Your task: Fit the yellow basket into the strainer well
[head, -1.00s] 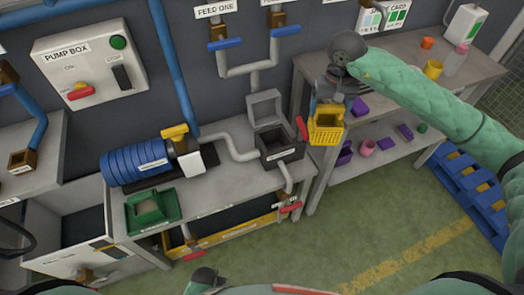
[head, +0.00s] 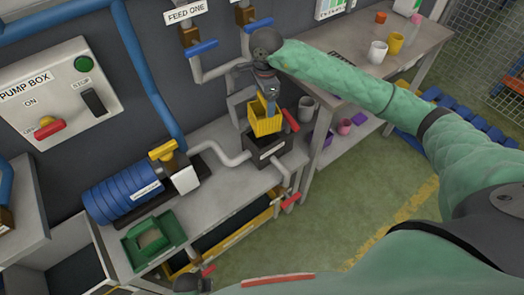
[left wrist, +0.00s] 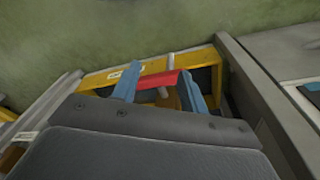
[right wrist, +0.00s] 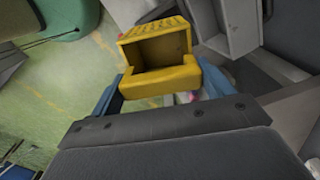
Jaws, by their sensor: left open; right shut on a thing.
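The yellow basket (head: 264,122) hangs upright from my right gripper (head: 268,90), just above the dark, box-shaped strainer well (head: 270,153) on the bench. In the head view its lower edge overlaps the well's opening; I cannot tell whether they touch. In the right wrist view the basket (right wrist: 160,82) sits between the blue fingers, its hollow inside showing. My right gripper is shut on it. My left gripper (left wrist: 160,72) is open, with a red valve handle (left wrist: 160,79) showing between and beyond its fingers. The well's inside is mostly hidden.
The raised grey lid (head: 238,108) stands behind the well. A red handle (head: 290,120) is close to the basket's right. A blue pump (head: 130,190) and a green tray (head: 153,238) occupy the bench to the left. A side table (head: 352,75) with cups stands right.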

